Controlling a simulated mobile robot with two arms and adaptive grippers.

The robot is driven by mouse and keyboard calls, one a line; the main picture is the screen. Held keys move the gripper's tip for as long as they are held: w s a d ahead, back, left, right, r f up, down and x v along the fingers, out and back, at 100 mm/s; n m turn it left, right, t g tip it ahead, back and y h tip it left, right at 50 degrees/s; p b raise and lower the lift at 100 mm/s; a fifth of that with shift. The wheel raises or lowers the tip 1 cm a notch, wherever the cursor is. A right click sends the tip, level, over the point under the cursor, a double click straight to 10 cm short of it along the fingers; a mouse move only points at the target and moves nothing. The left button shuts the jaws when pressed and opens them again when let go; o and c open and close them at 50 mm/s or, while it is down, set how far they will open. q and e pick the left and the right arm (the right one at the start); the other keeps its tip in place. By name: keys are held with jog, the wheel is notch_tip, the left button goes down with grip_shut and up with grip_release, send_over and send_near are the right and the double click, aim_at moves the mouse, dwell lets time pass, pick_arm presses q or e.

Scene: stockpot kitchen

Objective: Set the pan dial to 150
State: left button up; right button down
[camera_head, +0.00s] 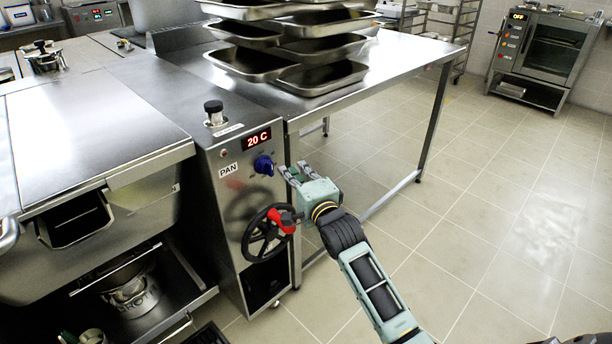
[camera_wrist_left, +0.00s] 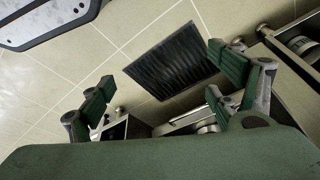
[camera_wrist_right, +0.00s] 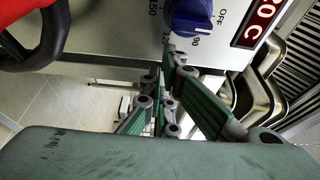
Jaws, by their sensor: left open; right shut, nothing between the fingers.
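The blue pan dial (camera_head: 264,165) is on the front of the steel console, below the red display (camera_head: 256,138) reading 20 C and beside the PAN label (camera_head: 228,170). In the right wrist view the dial (camera_wrist_right: 190,16) shows OFF, 90 and 150 around it; its white mark seems to be near 90. My right gripper (camera_head: 289,173) is shut and empty, just right of the dial; its fingertips (camera_wrist_right: 168,72) are close to the dial, and contact cannot be told. My left gripper (camera_wrist_left: 162,85) is open and empty, low above the floor near a dark grate.
A black handwheel with a red grip (camera_head: 270,232) sits below the dial. A steel table (camera_head: 390,62) with stacked trays (camera_head: 320,78) stands right of the console. The dark floor grate (camera_wrist_left: 170,62) lies below my left gripper. Floor at right is clear.

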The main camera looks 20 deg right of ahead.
jog(key=shift+s+a+r, duration=0.1)
jog(key=shift+s+a, duration=0.2)
jog(key=shift+a, duration=0.4)
